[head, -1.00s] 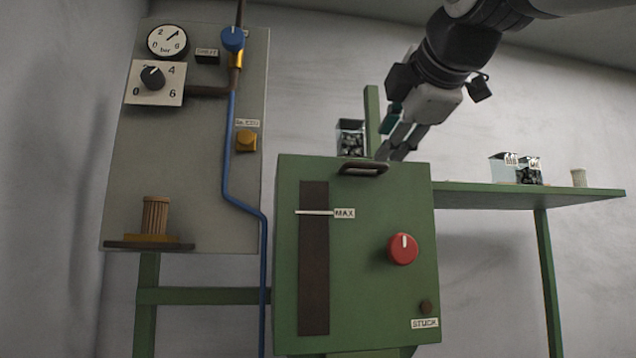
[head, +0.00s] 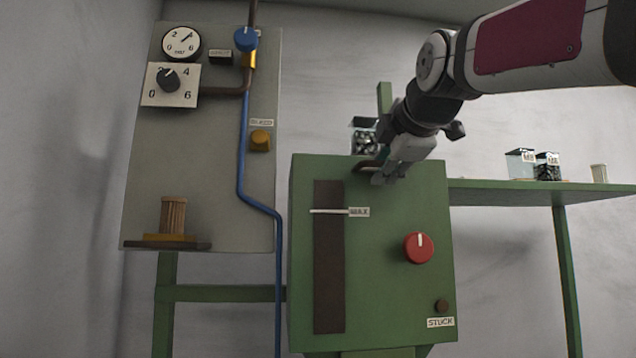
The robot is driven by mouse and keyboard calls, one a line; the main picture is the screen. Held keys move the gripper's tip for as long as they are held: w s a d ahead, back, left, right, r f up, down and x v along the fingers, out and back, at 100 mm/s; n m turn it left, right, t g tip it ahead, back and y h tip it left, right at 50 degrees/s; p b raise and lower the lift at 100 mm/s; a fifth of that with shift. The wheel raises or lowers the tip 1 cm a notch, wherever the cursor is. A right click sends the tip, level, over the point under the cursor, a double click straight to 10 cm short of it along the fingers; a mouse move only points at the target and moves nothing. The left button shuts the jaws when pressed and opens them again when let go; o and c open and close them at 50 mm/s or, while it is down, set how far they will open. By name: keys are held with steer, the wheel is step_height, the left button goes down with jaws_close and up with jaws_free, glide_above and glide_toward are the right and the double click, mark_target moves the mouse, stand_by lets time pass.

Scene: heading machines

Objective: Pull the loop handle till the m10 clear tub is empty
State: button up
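The dark loop handle (head: 366,167) sits at the top edge of the green machine's front. My gripper (head: 380,178) is at the handle's right end and covers part of it. I cannot tell whether its fingers are closed around the handle. A clear tub with dark pieces (head: 364,137) stands behind the machine top, partly hidden by my gripper. On the shelf at right are a clear tub (head: 519,164) that looks mostly empty and a tub of dark pieces (head: 547,167). Their labels are too small to read, so I cannot tell which is m10.
The green machine (head: 380,290) has a dark level strip with a MAX mark, a red knob (head: 419,247) and a STUCK button (head: 441,305). A grey panel (head: 200,120) with gauge, dials and blue hose stands left. A small cup (head: 599,173) is on the green shelf (head: 530,192).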

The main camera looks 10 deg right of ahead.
jaws_close()
steer(key=f+v, duration=0.1)
steer(key=v, duration=0.5)
steer(key=shift+s+f+b, duration=0.15)
steer(key=shift+f+b, duration=0.05)
steer(key=shift+b, duration=0.25)
steer(key=shift+o, duration=1.3)
jaws_free()
steer(key=shift+s, duration=0.15)
steer(key=shift+s+r, duration=0.1)
steer(key=v, duration=1.1)
steer(key=shift+s, duration=0.4)
